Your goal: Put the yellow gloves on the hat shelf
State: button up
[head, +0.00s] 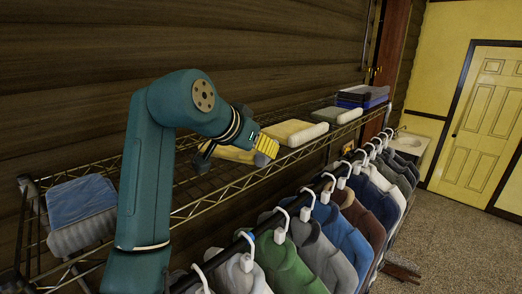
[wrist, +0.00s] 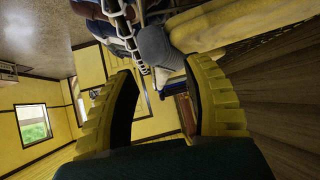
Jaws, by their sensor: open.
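The hat shelf (head: 232,187) is a long wire rack on the wooden wall, above a rail of hung clothes in the head view. My gripper (head: 266,146) has yellow ridged fingers and is at the shelf's height, close to the folded cloths. In the wrist view my gripper (wrist: 160,70) is open, with nothing held between its fingers. A grey rounded thing (wrist: 155,44) shows just beyond the fingertips there. I cannot make out the yellow gloves for certain in either view.
On the shelf are a blue-grey folded bundle (head: 82,213), a pale yellow folded cloth (head: 234,154), a cream folded cloth (head: 291,132), a white roll (head: 337,115) and a blue stack (head: 362,96). Jackets (head: 287,262) hang below. Shelf gaps separate several bundles.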

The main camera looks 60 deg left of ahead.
jog(key=b+v, duration=0.2)
jog(key=v, duration=0.8)
jog(key=shift+s+d+r, duration=0.2)
jog(key=shift+s, duration=0.1)
jog(key=w+d+f+m+h, duration=0.2)
jog(key=w+d+f, duration=0.5)
jog(key=d, duration=0.3)
jog(key=w+d+f+m+h, duration=0.2)
jog(key=w+d+f, duration=0.5)
jog(key=d, duration=0.4)
jog(key=w+d+f+m+h, duration=0.2)
jog(key=w+d+f, duration=0.5)
jog(key=d, duration=0.3)
jog(key=d+f+m+t+h, duration=0.15)
jog(key=d+f, duration=0.25)
jog(key=d, duration=0.9)
jog(key=s+d+r+t, duration=0.3)
jog(key=s+d+t, duration=0.2)
jog(key=d, duration=0.3)
jog(key=s+a+r+n+t+y, duration=0.1)
jog(key=s+r+t, duration=0.5)
jog(key=r, duration=0.7)
jog(key=s+a+y, duration=0.1)
jog(key=s, duration=0.1)
jog(key=shift+s+a+n, duration=0.3)
jog(key=shift+s+n, duration=0.05)
jog(key=shift+s, duration=0.05)
